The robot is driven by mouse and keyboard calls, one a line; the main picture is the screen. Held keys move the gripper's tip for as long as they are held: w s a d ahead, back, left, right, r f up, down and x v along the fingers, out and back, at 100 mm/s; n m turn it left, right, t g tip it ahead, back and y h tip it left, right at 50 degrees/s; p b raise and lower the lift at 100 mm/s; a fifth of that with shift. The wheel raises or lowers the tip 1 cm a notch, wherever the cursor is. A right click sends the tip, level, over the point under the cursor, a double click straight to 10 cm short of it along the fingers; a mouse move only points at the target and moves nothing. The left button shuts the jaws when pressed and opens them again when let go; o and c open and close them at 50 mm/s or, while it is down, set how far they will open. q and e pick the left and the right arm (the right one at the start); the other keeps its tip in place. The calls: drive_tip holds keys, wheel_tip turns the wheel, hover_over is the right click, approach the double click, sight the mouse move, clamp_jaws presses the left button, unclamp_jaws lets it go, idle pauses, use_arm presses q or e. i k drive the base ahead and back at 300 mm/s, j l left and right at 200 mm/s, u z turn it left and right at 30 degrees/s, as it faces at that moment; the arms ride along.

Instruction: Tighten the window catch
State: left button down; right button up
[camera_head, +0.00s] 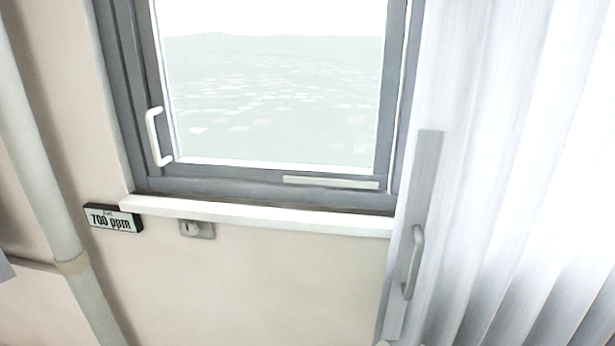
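The window (275,85) has a grey frame (265,187) and fills the upper middle of the head view. A white pull handle (156,138) sits on the left side of its sash. A small metal fitting with a dark slot (198,229) is on the wall just below the sill; I cannot tell whether it is the catch. A pale flat strip (330,181) lies along the bottom of the window frame. Neither of my grippers is in view.
A white sill (260,215) juts out under the window. A "700 ppm" display (113,218) is on the wall left of the fitting. A pale pipe (45,185) runs down the left. A pleated partition (520,170) with a grey handle (413,262) stands at right.

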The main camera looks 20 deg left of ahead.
sight(190, 228)
drive_tip(key=u, duration=1.25)
drive_tip(key=i+j, duration=0.05)
